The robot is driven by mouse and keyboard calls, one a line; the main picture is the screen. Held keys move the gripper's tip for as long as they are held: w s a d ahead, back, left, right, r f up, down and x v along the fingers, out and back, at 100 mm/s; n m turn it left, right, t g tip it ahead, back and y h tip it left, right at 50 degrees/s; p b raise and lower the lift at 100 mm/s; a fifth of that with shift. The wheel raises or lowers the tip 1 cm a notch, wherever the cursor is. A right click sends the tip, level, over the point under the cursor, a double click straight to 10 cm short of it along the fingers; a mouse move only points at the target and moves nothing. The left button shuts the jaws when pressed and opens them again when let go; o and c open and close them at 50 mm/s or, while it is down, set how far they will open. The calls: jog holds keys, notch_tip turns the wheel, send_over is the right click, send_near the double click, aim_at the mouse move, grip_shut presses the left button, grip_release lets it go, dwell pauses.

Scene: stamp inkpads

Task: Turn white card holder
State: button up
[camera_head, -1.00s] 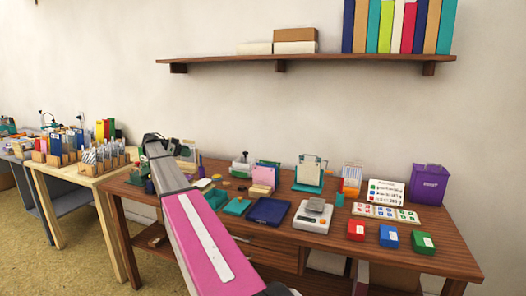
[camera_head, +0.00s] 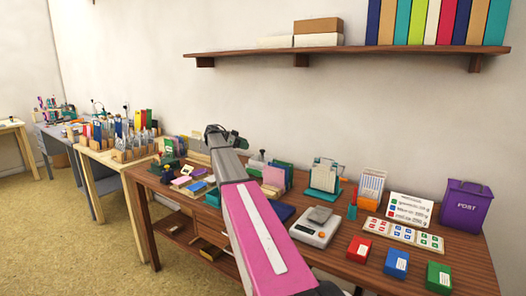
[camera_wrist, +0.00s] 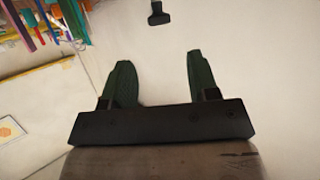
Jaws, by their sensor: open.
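I cannot tell for sure which thing is the white card holder. A rack with white cards and an orange front (camera_head: 371,188) stands upright toward the right of the brown table in the head view. A teal stand with a white sheet (camera_head: 325,175) is to its left. A white lettered sign (camera_head: 410,210) stands to its right. My gripper (camera_head: 224,134) is raised over the left-middle part of the table, left of these. In the wrist view, its two green fingers (camera_wrist: 158,70) are apart with nothing between them.
The brown table (camera_head: 460,250) also holds a grey-white scale (camera_head: 314,228), a purple post box (camera_head: 465,206), and red (camera_head: 359,249), blue (camera_head: 396,262) and green (camera_head: 438,276) boxes. A wall shelf (camera_head: 350,51) with books hangs above. Another crowded table (camera_head: 105,160) stands left.

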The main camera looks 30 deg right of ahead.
jog(key=x, duration=0.9)
jog(key=shift+d, duration=0.1)
jog(key=shift+s, duration=0.1)
grip_shut()
